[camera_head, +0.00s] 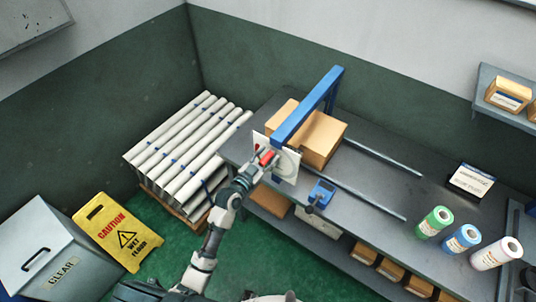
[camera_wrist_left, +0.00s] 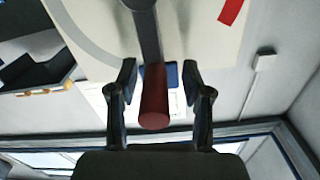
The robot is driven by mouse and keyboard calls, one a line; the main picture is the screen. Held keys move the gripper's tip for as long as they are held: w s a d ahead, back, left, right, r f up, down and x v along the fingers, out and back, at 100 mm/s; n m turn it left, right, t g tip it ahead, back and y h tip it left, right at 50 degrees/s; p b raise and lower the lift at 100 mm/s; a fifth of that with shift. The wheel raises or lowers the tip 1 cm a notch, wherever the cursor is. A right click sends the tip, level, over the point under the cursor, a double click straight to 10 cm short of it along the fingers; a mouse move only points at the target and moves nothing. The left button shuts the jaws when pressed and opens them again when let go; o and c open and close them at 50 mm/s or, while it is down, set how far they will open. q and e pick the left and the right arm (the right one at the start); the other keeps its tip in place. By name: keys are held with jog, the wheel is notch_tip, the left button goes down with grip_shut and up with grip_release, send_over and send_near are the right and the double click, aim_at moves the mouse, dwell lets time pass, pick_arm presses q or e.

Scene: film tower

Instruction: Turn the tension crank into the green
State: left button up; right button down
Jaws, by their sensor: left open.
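The tension crank has a red handle (camera_head: 267,158) in front of a white dial plate (camera_head: 286,166) on the blue frame (camera_head: 307,107). In the left wrist view the red handle (camera_wrist_left: 154,98) sits on a dark arm between my open fingers, with gaps on both sides. A red mark (camera_wrist_left: 231,11) shows on the pale plate at the top right there. My left gripper (camera_head: 259,166) is at the handle in the head view and is open; it also shows in the left wrist view (camera_wrist_left: 158,90). The green zone is not visible. My right gripper is not in view.
A cardboard box (camera_head: 309,133) stands on the grey bench (camera_head: 375,178) behind the dial. A blue device (camera_head: 320,193) sits right of it. A yellow wet-floor sign (camera_head: 117,233) and white tubes (camera_head: 188,150) are at left.

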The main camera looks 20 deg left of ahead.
pick_arm(q)
jog(key=shift+w, duration=0.2)
jog(key=shift+d, duration=0.25)
jog(key=shift+c, duration=0.5)
jog(key=shift+s+d, duration=0.1)
jog(key=shift+d, duration=0.15)
grip_shut()
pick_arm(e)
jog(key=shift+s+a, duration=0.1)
pick_arm(q)
jog(key=shift+a, duration=0.15)
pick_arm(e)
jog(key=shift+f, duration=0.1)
